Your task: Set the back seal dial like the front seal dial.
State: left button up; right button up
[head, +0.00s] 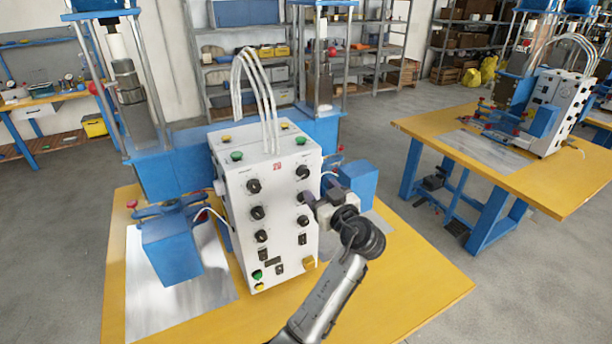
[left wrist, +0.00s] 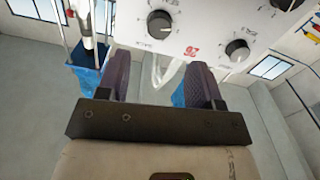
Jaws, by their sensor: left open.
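The white control box (head: 268,205) stands on the yellow bench with two columns of black dials. The upper left dial (head: 253,186) and upper right dial (head: 302,172) flank a red logo; both show upside down in the left wrist view, the upper right dial (left wrist: 160,24) on the left and the upper left dial (left wrist: 237,50) on the right. Labels are too small to read, so I cannot tell which is front or back seal. My left gripper (head: 309,204) is open and empty by the right column, hiding part of it. Its fingers (left wrist: 160,82) are apart. My right gripper is not in view.
Blue blocks (head: 172,248) stand on both sides of the box, and white hoses (head: 255,95) arch from its top. Lower on the panel are green and yellow buttons. A second bench (head: 540,175) with a similar machine stands to the right. The yellow bench's front right is clear.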

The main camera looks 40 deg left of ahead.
aim_at(305, 175)
pick_arm(q)
jog(key=x, duration=0.8)
jog(key=shift+a+p, duration=0.1)
jog(key=shift+p, duration=0.3)
jog(key=c, duration=0.9)
